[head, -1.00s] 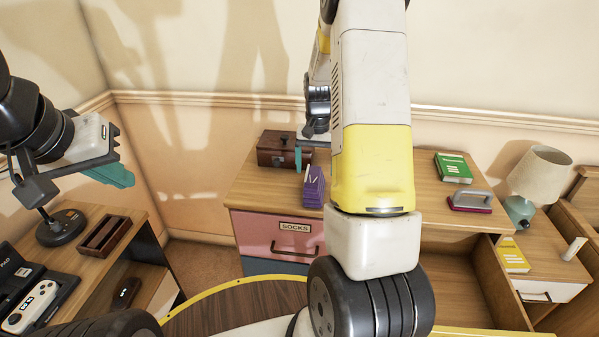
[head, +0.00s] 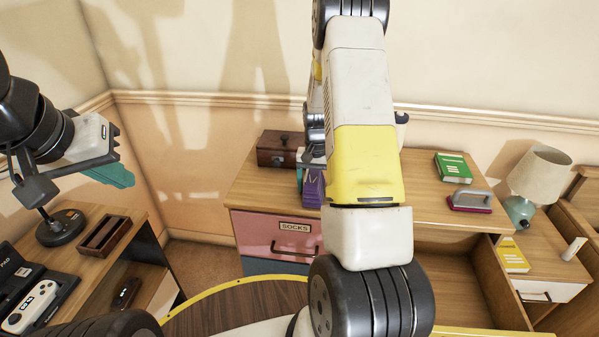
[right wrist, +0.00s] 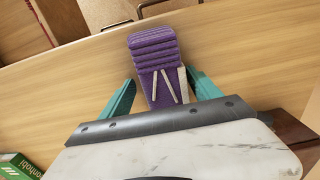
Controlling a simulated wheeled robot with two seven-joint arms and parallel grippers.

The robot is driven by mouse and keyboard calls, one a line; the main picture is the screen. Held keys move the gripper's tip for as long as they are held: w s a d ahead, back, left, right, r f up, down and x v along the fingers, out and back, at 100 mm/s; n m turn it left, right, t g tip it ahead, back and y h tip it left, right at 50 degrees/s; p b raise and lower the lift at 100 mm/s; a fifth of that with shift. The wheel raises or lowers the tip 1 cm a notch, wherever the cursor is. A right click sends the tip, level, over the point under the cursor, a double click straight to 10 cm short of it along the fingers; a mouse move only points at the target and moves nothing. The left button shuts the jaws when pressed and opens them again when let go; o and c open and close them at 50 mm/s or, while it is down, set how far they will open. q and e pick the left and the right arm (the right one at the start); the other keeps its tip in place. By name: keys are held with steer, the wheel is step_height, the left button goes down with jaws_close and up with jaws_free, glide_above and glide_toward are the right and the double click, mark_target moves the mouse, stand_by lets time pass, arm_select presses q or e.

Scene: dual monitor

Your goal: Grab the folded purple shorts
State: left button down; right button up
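The folded purple shorts (head: 313,187) stand as a small stack on the wooden dresser top, above the pink drawer marked SOCKS. The right wrist view shows the stack (right wrist: 154,60) with white stripes on its near face. My right gripper (right wrist: 152,88) is open, one teal finger on each side of the near part of the shorts, with gaps still showing. In the head view my right arm hides much of that gripper. My left gripper (head: 122,174) is at the left above the desk, away from the shorts; its teal fingers look close together, and their gap is unclear.
A dark wooden box (head: 279,148) stands just behind the shorts. A green book (head: 453,168) and a red-based iron-like object (head: 470,201) lie farther right on the dresser. A lamp (head: 540,175) stands at the far right. An open drawer (head: 466,285) is below.

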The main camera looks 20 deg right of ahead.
steer(key=c, duration=1.2)
steer(key=shift+r, duration=0.1)
steer(key=shift+c, duration=0.2)
